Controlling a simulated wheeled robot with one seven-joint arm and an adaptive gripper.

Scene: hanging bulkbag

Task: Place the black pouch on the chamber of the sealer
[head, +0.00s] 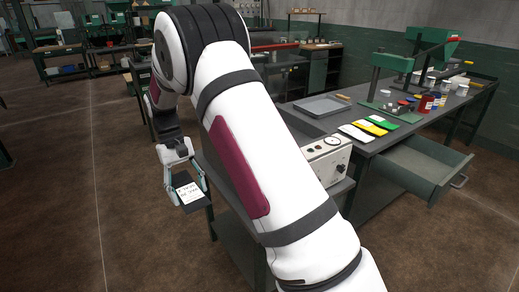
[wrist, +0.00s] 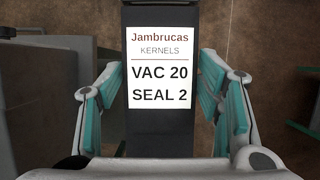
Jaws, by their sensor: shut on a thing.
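The black pouch (wrist: 161,16) with a white label reading "Jambrucas KERNELS VAC 20 SEAL 2" is in my gripper (wrist: 162,95), between its teal-padded fingers. In the head view the black pouch (head: 188,207) hangs below my gripper (head: 183,186), over the floor and left of the sealer. The sealer (head: 331,158) shows a cream front panel with a round gauge and a dark knob. Its chamber is mostly hidden behind my arm in the head view. A grey surface at the left of the wrist view (wrist: 50,75) may be part of the sealer or its stand; I cannot tell.
A grey workbench (head: 385,140) stands at the right with white, yellow and green pouches (head: 372,127), a grey tray (head: 321,106) and a green press (head: 395,75). An open drawer (head: 430,165) juts from its front. The floor (head: 100,210) at the left is clear.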

